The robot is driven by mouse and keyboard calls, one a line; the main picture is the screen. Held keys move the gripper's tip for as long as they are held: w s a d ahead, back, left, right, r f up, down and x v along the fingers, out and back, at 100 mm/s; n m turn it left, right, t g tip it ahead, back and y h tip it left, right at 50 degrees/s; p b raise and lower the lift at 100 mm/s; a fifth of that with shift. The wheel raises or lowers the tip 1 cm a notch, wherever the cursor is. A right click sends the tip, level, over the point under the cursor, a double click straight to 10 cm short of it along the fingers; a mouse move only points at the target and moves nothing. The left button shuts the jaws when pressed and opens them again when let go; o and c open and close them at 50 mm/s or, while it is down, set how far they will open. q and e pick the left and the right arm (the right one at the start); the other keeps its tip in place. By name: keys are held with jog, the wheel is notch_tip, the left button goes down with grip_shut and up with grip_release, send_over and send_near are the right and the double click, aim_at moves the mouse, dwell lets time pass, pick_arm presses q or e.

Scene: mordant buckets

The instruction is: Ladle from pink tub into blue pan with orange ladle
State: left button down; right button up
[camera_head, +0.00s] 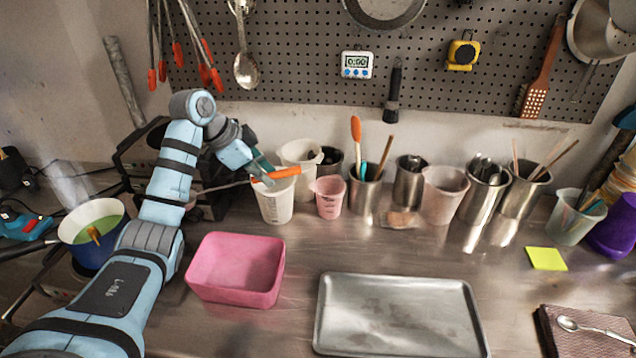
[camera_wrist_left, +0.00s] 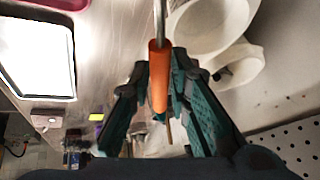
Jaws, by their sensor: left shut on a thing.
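My left gripper (camera_head: 262,172) is shut on the orange handle of the ladle (camera_head: 283,174); the handle also shows between the fingers in the left wrist view (camera_wrist_left: 158,80). The ladle's thin metal shaft runs left towards my arm, and its bowl cannot be made out. The pink tub (camera_head: 235,290) stands on the metal counter, below and in front of the gripper; its inside looks plain pink. The blue pan (camera_head: 92,256) stands at the far left, with green contents and a small orange-brown thing in it, partly hidden by my left arm. My right gripper is not in view.
A white cup (camera_head: 277,208) stands just below the gripper, beside a small pink cup (camera_head: 330,204). Several metal and plastic containers line the wall. A metal tray (camera_head: 400,345) lies front centre. Utensils hang from the pegboard (camera_head: 300,60).

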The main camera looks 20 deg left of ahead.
pick_arm(q)
jog(key=s+d+r+m+h+p, duration=0.2)
jog(key=s+d+p, duration=0.1)
jog(key=s+d, duration=0.3)
jog(key=s+d+r+m+h+p, duration=0.2)
jog(key=s+d+p, duration=0.15)
jog(key=d, duration=0.45)
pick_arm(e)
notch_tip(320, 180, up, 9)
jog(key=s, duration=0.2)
pick_arm(q)
notch_tip(320, 180, down, 12)
jog(key=b, duration=0.8)
jog(key=shift+w+r, duration=0.25)
jog(key=shift+w, duration=0.1)
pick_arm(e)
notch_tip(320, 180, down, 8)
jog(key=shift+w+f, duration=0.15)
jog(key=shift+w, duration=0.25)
pick_arm(q)
jog(key=shift+a+r, duration=0.1)
notch_tip(320, 180, up, 6)
jog(key=p, duration=0.5)
jog(key=shift+p, duration=0.4)
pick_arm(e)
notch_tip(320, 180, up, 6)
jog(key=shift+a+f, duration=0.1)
